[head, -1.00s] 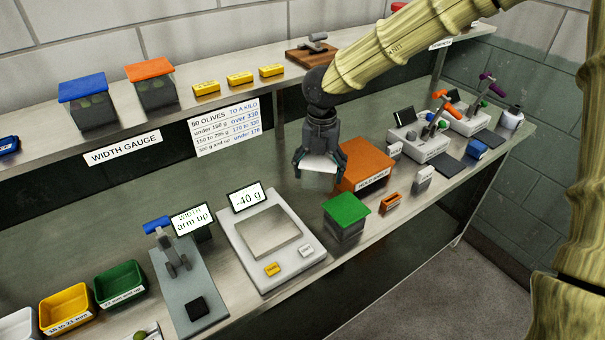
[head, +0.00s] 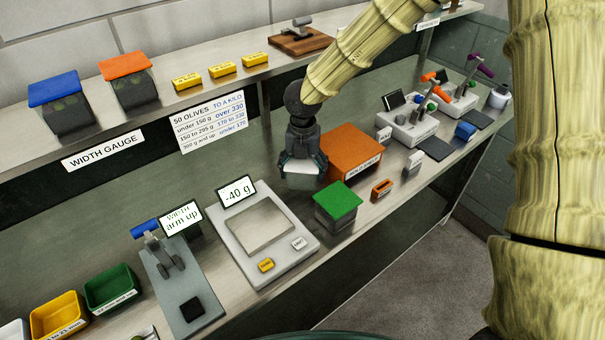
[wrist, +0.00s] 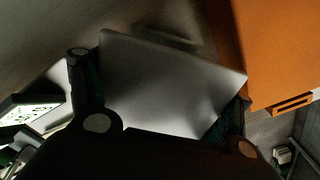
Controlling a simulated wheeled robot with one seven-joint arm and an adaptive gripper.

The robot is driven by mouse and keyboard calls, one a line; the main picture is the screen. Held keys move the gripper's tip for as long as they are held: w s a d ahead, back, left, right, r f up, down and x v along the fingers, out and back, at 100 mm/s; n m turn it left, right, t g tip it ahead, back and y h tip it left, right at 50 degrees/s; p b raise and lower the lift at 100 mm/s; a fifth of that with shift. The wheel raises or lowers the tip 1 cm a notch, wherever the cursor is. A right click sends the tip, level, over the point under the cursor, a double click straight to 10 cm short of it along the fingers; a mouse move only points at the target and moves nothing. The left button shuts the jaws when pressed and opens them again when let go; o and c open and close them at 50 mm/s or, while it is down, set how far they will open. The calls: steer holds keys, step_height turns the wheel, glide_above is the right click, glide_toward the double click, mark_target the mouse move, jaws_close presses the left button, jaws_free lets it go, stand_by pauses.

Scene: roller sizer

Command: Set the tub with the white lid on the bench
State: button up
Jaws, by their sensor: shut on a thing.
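The tub with the white lid (head: 301,169) is in my gripper (head: 302,160), at the back of the bench (head: 232,168) between the scale and the orange box. In the wrist view its pale lid (wrist: 165,85) fills the middle, with a dark finger on either side. My gripper points down and is shut on the tub. Most of the tub's body is hidden or dark. I cannot tell whether its base touches the bench.
The orange box (head: 355,150) stands close to the right of the tub. A green-lidded tub (head: 338,202) stands in front, and the scale (head: 285,248), reading -40 g with its plate empty, is front left. Blue-lidded (head: 56,90) and orange-lidded (head: 127,66) tubs stand on the shelf.

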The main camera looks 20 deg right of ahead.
steer(key=shift+a+f, duration=0.1)
steer(key=shift+f, duration=0.85)
steer(key=shift+w+f, duration=0.15)
steer(key=shift+f, duration=0.1)
steer(key=shift+r, duration=0.1)
steer(key=o, duration=1.2)
steer(key=shift+f, duration=0.2)
steer(key=shift+c, duration=0.2)
steer(key=shift+r, duration=0.1)
step_height(320, 180, up, 12)
steer(key=shift+r+b, duration=0.15)
steer(key=shift+b, duration=0.65)
